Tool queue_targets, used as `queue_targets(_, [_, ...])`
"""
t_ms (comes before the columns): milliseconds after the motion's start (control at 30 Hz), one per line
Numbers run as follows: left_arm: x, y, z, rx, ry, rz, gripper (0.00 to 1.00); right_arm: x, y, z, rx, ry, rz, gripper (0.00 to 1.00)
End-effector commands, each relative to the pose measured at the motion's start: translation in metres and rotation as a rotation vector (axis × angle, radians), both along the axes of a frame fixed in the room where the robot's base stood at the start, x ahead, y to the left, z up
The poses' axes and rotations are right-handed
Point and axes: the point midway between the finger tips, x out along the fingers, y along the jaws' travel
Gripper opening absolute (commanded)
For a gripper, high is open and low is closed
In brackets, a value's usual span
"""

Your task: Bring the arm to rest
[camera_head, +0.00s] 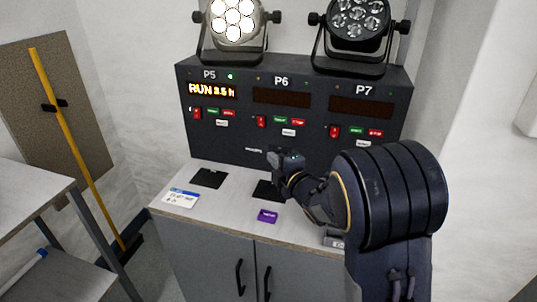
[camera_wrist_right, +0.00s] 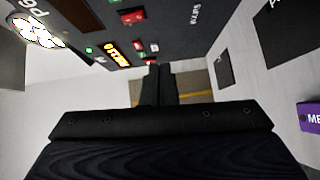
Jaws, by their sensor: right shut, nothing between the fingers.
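My right arm comes in from the lower right in the head view. My right gripper (camera_head: 283,160) is above the cabinet top, in front of the dark control panel (camera_head: 260,138), near the P6 section. It is shut and empty. In the right wrist view its fingers (camera_wrist_right: 158,82) are together, pointing toward the wall side. The gripper covers part of the middle black square mat. My left gripper is not in view.
The cabinet top (camera_head: 225,207) carries a black mat (camera_head: 209,178), a white card (camera_head: 181,198) and a purple card (camera_head: 267,216). A lit par can (camera_head: 232,20) and a dark one (camera_head: 357,22) stand on the panel. P5 reads RUN. A yellow-handled broom (camera_head: 75,140) leans left.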

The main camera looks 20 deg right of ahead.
Motion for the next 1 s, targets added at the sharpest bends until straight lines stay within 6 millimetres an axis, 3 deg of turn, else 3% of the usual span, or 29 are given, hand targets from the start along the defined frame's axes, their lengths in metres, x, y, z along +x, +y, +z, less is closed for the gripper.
queue_targets(167, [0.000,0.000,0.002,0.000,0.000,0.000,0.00,-0.002,-0.005,0.001,0.029,0.016,-0.017,0.00])
queue_targets(267, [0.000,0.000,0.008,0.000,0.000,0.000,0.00,-0.011,-0.026,0.000,0.159,0.090,-0.091,0.00])
queue_targets(367, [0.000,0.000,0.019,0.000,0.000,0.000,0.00,-0.036,-0.055,-0.002,0.413,0.231,-0.216,0.00])
queue_targets(500, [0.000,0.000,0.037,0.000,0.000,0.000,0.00,-0.098,-0.072,-0.002,0.849,0.480,-0.386,0.00])
queue_targets(567, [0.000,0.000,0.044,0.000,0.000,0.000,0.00,-0.130,-0.069,0.002,1.015,0.584,-0.443,0.00])
queue_targets(700, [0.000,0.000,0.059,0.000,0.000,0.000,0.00,-0.211,-0.048,0.017,1.327,0.817,-0.564,0.00])
queue_targets(900, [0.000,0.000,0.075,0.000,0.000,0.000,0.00,-0.314,-0.010,0.029,1.549,1.061,-0.748,0.00])
queue_targets(1000, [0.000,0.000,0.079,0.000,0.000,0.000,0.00,-0.346,0.002,0.027,1.588,1.125,-0.827,0.00])
